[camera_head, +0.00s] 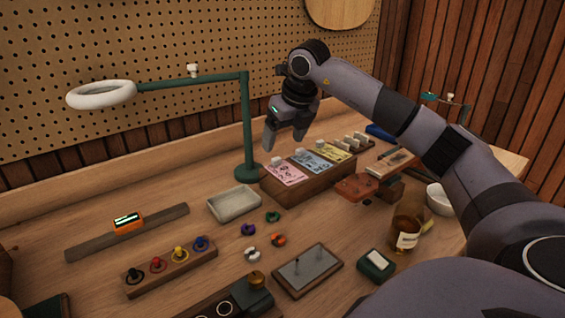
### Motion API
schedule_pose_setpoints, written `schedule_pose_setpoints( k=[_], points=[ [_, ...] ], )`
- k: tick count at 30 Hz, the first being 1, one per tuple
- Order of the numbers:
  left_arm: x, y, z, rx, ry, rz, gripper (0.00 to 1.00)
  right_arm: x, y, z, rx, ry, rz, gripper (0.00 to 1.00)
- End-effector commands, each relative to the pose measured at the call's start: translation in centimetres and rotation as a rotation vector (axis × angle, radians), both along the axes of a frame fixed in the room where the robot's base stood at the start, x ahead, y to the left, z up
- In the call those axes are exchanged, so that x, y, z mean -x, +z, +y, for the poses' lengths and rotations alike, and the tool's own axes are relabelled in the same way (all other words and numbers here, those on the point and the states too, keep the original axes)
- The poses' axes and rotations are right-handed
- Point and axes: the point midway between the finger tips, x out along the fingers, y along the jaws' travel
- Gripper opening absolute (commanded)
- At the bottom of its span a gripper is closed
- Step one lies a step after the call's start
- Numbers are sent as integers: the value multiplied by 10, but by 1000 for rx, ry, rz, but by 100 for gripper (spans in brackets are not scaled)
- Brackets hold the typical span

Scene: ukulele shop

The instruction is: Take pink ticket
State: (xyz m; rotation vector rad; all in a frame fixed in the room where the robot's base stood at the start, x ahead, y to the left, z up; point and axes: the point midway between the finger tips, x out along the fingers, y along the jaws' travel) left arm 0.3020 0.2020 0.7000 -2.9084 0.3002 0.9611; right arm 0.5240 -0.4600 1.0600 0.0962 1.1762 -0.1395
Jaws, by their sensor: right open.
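A pink ticket (286,174) lies at the left end of a wooden ticket box (311,187), on its sloped top. A blue ticket and a yellow ticket lie to its right on the same box. A small pale block sits at the upper edge of each ticket. My right gripper (284,146) is open and empty, pointing down, above and slightly behind the pink ticket. It appears apart from the ticket. My left gripper is not in view.
A green lamp (245,120) with a white ring head stands just left of the ticket box. A pale tray (234,204) sits in front of it. Several small coloured rings, a peg rack (170,264) and a glass jar (407,232) lie nearer. A pegboard wall rises behind.

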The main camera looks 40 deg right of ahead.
Motion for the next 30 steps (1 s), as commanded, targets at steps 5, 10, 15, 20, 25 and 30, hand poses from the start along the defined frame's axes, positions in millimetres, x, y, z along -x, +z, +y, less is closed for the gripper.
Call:
schedule_pose_setpoints(
  k=[5, 10, 15, 20, 25, 30],
  points=[
    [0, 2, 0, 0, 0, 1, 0, -4, -13, -2, 3, -2, 4, 79],
    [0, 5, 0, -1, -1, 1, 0, -10, -31, -4, 1, -3, 5, 79],
    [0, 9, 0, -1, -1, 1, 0, -18, -56, -7, 0, -1, 3, 79],
    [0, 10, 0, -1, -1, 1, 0, -23, -67, -8, 1, -2, 1, 79],
    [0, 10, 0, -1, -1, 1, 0, -23, -67, -8, 2, -1, 0, 79],
    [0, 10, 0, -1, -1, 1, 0, -23, -67, -8, 2, -1, 0, 37]
  ],
)
